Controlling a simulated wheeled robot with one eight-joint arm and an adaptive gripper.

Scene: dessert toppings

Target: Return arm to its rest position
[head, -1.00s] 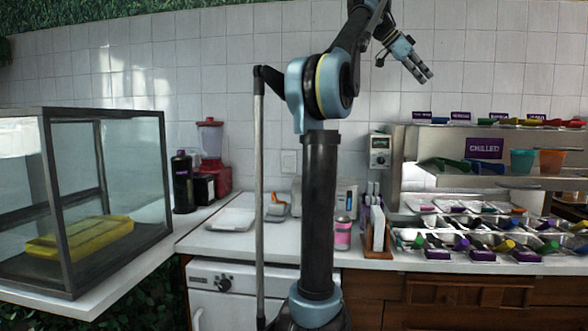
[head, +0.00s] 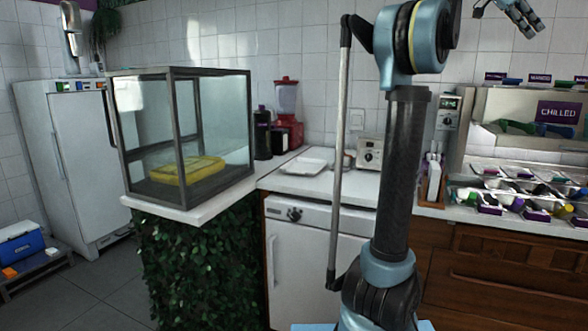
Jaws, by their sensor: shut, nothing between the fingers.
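My gripper (head: 526,18) is at the top right of the head view, high above the toppings counter. Its fingers point down and to the right, lie close together and hold nothing. My arm stands right of the middle, its upper links running out past the top edge of the view. The gripper is clear of the wall and of every object in view.
A glass case (head: 190,135) with a yellow tray (head: 187,170) stands on the white counter at left. A toppings station (head: 520,195) with a "CHILLED" sign (head: 557,112) is at right. A white fridge (head: 75,160) and a blue cooler (head: 20,246) are far left, beside open floor.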

